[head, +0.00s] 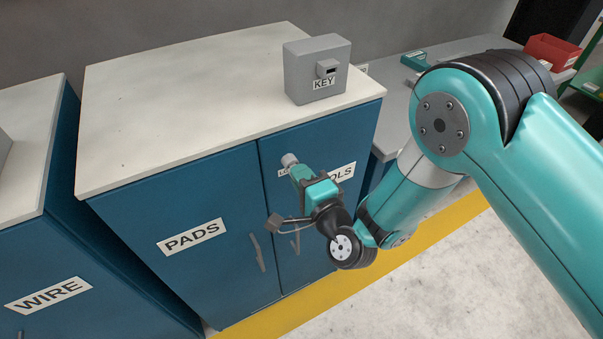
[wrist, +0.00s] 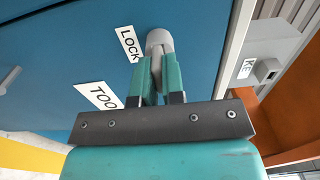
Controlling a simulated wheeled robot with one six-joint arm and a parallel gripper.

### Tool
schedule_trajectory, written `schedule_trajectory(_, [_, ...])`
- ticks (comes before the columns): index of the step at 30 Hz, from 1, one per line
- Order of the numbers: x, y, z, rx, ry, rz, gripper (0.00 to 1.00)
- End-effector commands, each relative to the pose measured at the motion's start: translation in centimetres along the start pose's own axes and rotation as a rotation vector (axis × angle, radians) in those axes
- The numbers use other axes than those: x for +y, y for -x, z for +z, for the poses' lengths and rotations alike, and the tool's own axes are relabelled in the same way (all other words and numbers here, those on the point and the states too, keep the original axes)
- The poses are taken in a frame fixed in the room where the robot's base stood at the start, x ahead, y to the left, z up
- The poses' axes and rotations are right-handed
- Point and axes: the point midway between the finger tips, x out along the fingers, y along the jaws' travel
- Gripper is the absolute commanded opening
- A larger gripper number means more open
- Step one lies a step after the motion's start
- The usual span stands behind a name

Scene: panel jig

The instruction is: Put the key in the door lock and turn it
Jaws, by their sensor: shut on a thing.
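My gripper (head: 294,168) is at the TOOLS door (head: 333,151) of the blue cabinet, pointing at the round grey lock (head: 289,159). In the wrist view my gripper (wrist: 158,62) has its two teal fingers close together, with their tips right at the grey lock barrel (wrist: 158,37), beside the LOCK label (wrist: 130,43). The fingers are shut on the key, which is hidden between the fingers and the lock. I cannot tell how deep it sits or how far it is turned.
A grey box labelled KEY (head: 304,63), with a dark slot in its small holder, stands on the white cabinet top (head: 170,100). The PADS door (head: 160,275) is left of the TOOLS door. A red bin (head: 551,50) is far right.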

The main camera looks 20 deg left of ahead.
Motion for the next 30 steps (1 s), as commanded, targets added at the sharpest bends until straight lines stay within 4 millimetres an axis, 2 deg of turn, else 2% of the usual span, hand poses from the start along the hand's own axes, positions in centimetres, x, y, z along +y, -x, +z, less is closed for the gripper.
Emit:
schedule_trajectory(19, [-0.09,-0.39,0.0,0.0,0.001,0.0,0.0])
schedule_trajectory(20, [0.0,-0.39,0.0,0.0,0.001,0.0,0.16])
schedule_trajectory(23, [0.03,-0.39,0.0,0.0,0.001,0.0,0.39])
schedule_trajectory(30, [0.05,-0.38,0.0,0.0,0.001,0.0,0.39])
